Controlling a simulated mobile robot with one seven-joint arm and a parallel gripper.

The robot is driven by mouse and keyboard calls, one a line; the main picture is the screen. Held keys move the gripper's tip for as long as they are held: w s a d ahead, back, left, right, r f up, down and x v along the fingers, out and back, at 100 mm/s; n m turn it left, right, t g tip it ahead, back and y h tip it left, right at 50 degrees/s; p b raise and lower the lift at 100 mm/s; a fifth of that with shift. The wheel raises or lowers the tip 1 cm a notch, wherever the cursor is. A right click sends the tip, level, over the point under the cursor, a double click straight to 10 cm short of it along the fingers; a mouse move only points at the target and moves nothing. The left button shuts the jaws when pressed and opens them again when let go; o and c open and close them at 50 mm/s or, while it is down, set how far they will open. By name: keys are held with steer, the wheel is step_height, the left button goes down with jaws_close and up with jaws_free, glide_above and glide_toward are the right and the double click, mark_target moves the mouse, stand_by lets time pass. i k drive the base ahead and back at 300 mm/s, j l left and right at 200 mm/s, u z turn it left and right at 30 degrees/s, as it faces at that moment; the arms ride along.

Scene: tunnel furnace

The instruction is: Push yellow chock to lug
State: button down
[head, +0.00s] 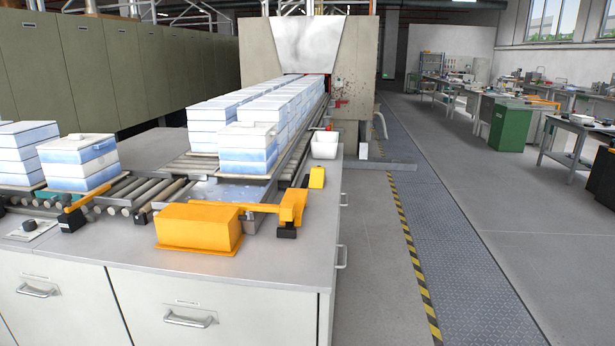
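A small yellow chock (317,177) sits on the grey counter top near its right edge, in front of a white bin. To its left and nearer to me stands an orange-yellow bracket (292,206) with a black block (286,232) at its foot. This bracket may be the lug, but I cannot tell for sure. A clear gap of counter lies between the chock and the bracket. My gripper is not in view.
An orange box (198,228) stands on the counter (120,258) left of the bracket, joined by a bar. Roller conveyors (140,190) carry stacks of blue-white blocks (248,148) toward the furnace (352,100). A white bin (325,145) stands behind the chock.

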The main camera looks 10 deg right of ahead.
mark_target(317, 175)
steer(key=i+l+z, duration=0.55)
steer(key=i+z, duration=0.55)
steer(key=i+l+u, duration=0.15)
steer(key=i, duration=0.25)
steer(key=i+u, duration=0.2)
steer(key=i, duration=0.2)
steer(key=i+l+u, duration=1.3)
steer(key=i+l, duration=0.1)
steer(key=i, duration=0.4)
